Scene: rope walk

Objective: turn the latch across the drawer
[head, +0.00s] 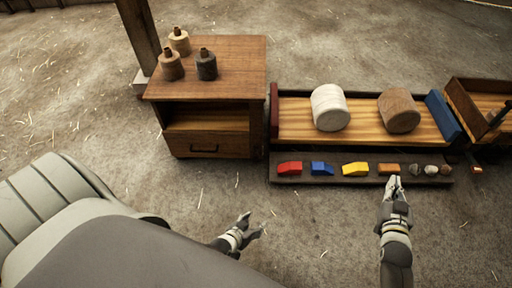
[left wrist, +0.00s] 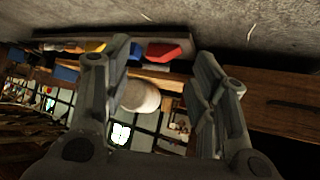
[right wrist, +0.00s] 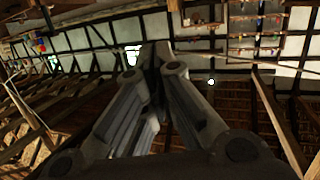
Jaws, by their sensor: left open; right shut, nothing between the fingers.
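A wooden cabinet (head: 255,75) stands left of centre in the head view, with an open shelf above a closed drawer (head: 180,143). A dark handle (head: 204,149) sits on the drawer front. I cannot make out a separate latch. In the left wrist view a brown wooden front (left wrist: 265,95) with a dark bar lies at the right. My left gripper (head: 255,224) is open and empty, low in front of the cabinet and apart from it. My right gripper (head: 393,181) is shut and empty, in front of the low bench; its closed fingers (right wrist: 152,62) fill the right wrist view's middle.
A low wooden bench (head: 360,118) holds a white drum (head: 330,107) and a brown drum (head: 398,110). Coloured blocks (head: 322,168) and stones line its front ledge. A post (head: 140,35) rises behind the cabinet. The front floor is mostly clear.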

